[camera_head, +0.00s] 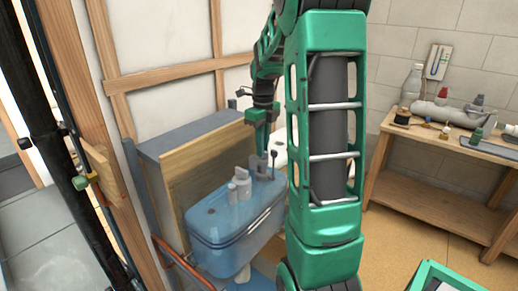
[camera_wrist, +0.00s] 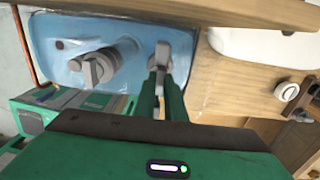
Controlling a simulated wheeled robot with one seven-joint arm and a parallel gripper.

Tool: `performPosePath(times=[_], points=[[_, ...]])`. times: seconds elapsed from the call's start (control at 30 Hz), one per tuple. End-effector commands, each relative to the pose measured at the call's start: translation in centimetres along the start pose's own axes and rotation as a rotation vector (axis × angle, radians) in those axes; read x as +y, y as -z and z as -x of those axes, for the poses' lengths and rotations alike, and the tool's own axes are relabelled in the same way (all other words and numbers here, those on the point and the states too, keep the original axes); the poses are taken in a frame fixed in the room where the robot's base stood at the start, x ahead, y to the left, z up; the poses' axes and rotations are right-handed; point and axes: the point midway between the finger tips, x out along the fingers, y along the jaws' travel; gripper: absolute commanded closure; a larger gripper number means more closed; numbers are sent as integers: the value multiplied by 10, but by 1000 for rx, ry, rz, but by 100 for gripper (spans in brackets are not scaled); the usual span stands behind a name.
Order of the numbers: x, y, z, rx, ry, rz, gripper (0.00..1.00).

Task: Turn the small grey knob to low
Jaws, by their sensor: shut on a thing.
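A blue, see-through cistern (camera_head: 232,232) stands against a wooden panel in the head view. It also fills the upper left of the wrist view (camera_wrist: 52,28). My gripper (camera_wrist: 161,76) points into it, and its two green fingers are close together on a small grey knob (camera_wrist: 165,50). The fingers hide part of the knob, and I cannot make out a low mark or which way the knob is set.
A larger grey round fitting (camera_wrist: 97,68) stands in the cistern left of my fingers. A pale round piece (camera_wrist: 287,91) is on the wooden surface at right. A wooden edge (camera_wrist: 200,10) crosses the top of the wrist view. A workbench (camera_head: 440,135) with tools stands at right.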

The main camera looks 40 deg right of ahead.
Motion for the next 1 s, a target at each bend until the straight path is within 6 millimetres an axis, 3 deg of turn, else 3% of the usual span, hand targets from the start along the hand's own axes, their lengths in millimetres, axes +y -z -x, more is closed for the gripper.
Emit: performPosePath(times=[0.17,0.2,0.57,0.77,1.0], points=[[3,-5,1,-7,1,12,100],[2,-4,1,-7,1,12,83],[0,-2,3,-4,2,4,82],[0,-2,28,-6,4,4,82],[0,-3,73,-6,4,5,82]])
